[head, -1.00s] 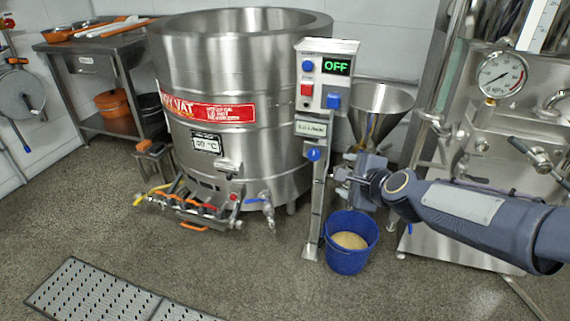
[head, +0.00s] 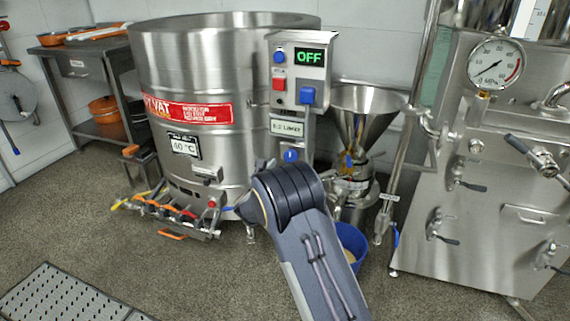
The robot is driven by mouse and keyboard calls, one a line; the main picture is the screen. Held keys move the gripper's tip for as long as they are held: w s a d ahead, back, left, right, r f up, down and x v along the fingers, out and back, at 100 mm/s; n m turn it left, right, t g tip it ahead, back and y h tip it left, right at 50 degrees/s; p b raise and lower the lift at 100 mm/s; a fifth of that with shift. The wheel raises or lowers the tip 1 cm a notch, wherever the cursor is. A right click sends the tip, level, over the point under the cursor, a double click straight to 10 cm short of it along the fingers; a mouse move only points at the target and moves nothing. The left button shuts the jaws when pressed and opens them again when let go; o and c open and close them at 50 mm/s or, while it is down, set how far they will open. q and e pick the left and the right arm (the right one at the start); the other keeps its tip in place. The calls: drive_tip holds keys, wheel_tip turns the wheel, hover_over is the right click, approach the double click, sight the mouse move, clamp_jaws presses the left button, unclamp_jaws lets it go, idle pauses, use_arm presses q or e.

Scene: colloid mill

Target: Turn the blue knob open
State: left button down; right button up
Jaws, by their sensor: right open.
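The vat (head: 215,75) has a small blue lever-like knob (head: 229,209) on its outlet, low at its right side. My right gripper (head: 240,210) is at this outlet, close to the blue knob and mostly hidden behind my own wrist. Contact with the knob cannot be made out. More blue knobs show: a small one (head: 279,57) and a larger one (head: 308,95) on the control box, and one (head: 291,156) on its post. The control box display (head: 309,58) reads OFF. My left gripper is out of view.
Pipes with coloured handles (head: 170,208) stick out at the vat's foot. A steel funnel mill (head: 362,115) stands right of the post, with a blue bucket (head: 352,240) partly behind my arm. A steel machine with a gauge (head: 496,64) fills the right. The floor at front left has a grate (head: 60,298).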

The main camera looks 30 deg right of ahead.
sight(290, 158)
drive_tip(key=shift+x, duration=1.75)
drive_tip(key=shift+c, duration=0.2)
drive_tip(key=c, duration=0.9)
